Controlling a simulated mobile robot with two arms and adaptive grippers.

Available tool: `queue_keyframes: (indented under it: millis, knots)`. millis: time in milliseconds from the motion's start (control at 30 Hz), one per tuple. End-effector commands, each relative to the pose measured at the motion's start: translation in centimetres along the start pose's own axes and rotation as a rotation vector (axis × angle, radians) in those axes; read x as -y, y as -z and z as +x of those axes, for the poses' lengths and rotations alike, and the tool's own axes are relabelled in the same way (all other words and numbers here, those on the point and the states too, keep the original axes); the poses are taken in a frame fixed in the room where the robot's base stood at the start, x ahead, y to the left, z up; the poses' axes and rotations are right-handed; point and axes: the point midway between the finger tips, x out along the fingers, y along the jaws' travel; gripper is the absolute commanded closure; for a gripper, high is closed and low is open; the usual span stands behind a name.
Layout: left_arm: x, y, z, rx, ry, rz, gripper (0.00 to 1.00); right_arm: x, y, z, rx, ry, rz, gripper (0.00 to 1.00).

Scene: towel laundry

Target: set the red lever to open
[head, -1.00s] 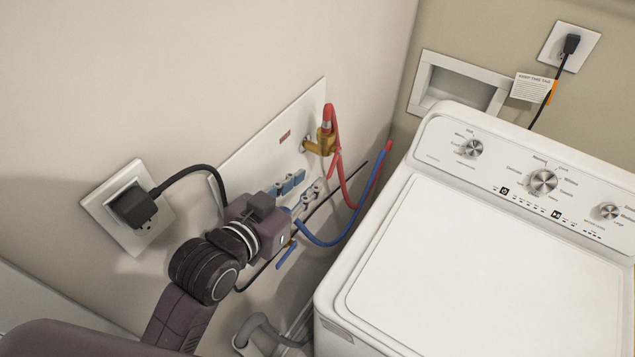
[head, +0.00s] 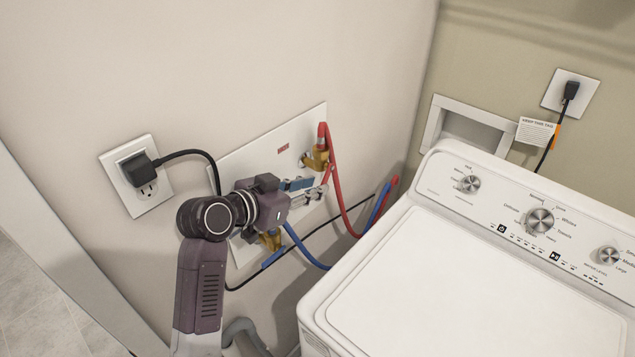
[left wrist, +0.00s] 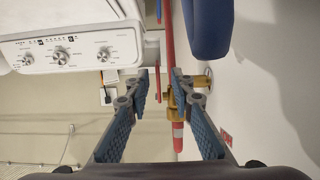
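The hot-water valve is brass (head: 317,159) on the white wall plate, with a red hose (head: 337,185) hanging from it. A thin red lever (head: 327,174) angles down beside the valve, partly hidden by the hose and gripper. My left gripper (head: 318,191) is just below the valve, fingers pointing right. In the left wrist view its blue-padded fingers (left wrist: 160,85) are apart. Red strips show between and beyond them, and the brass valve (left wrist: 201,81) is partly behind the right finger. I cannot tell which strip is lever or hose, or whether a finger touches the lever.
A blue lever (head: 273,258) and a lower brass valve (head: 270,240) sit below my gripper, with a blue hose (head: 304,250) running right. The white washer (head: 430,290) stands close on the right. A plugged outlet (head: 147,189) is on the left wall.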

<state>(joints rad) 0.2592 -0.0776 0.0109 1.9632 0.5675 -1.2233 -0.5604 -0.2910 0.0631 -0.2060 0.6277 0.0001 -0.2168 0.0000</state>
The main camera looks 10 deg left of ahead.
Motion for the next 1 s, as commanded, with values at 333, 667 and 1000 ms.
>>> queue_keyframes:
  millis: [333, 667, 1000]
  knots:
    - [0.0, 0.0, 2.5, 0.001, 0.001, -0.001, 0.78, -2.1, -1.9, -0.9, 0.029, -0.023, -0.003, 0.56]
    - [0.0, -0.1, 2.5, 0.000, 0.001, 0.000, 0.89, -1.9, -2.0, -0.9, 0.030, -0.022, -0.001, 0.56]
    - [0.0, -0.1, 2.6, -0.001, 0.001, 0.000, 1.00, -0.6, -1.4, -0.8, 0.021, -0.007, 0.003, 0.56]
